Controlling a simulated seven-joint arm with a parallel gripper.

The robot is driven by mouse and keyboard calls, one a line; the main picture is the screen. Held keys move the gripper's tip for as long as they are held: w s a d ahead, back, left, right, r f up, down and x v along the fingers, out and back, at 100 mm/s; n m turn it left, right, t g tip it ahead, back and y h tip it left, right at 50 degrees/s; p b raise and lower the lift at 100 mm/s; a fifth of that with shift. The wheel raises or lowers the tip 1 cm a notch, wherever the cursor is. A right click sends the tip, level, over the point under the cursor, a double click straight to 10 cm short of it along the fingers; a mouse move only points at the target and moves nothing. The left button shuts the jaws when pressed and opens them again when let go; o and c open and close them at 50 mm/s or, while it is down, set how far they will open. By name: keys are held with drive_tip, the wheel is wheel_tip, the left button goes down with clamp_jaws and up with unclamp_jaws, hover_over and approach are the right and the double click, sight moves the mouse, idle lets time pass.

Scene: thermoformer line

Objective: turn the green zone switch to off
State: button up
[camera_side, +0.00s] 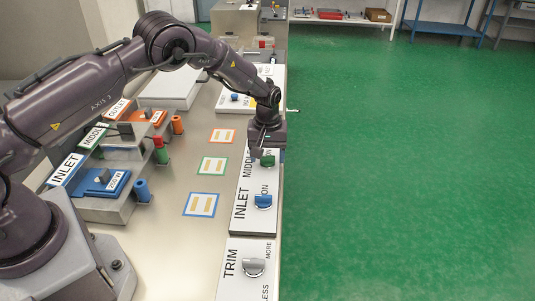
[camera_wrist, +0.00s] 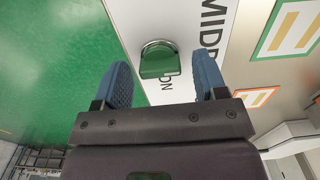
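The green zone switch (camera_side: 268,161) is a green knob on the white MIDDLE panel, just under my gripper (camera_side: 267,150) in the side view. In the wrist view the green switch (camera_wrist: 160,61) sits on a silver base beside the letters ON. No OFF label can be read there. My gripper (camera_wrist: 163,72) is open, with one blue finger on each side of the green switch in that view. I see a gap between each finger and the knob. How far the fingertips are above the panel is unclear.
The blue INLET switch (camera_side: 263,201) and grey TRIM knob (camera_side: 253,267) are on the same strip, nearer the camera. Another blue knob (camera_side: 235,97) lies farther back. Blue, green and orange framed cards lie left of the strip. Green floor (camera_side: 400,170) is open to the right.

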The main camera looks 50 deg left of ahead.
sight(267, 156)
wheel_tip(267, 156, up, 13)
idle(0.8)
drive_tip(key=s+d+r+m+t, duration=0.1)
drive_tip(key=s+r+m+t, duration=0.1)
drive_tip(key=s+r, duration=0.4)
drive_tip(key=s+d+r+m+t, duration=0.1)
drive_tip(key=s+r+m, duration=0.3)
drive_tip(key=s, duration=1.1)
drive_tip(key=s+d+r+m+t, duration=0.1)
drive_tip(key=s+r+m+t, duration=0.1)
drive_tip(key=s+r, duration=0.7)
drive_tip(key=shift+s+d+r+m+t, duration=0.15)
drive_tip(key=shift+s+r+m+t, duration=0.15)
drive_tip(key=shift+s+m, duration=0.6)
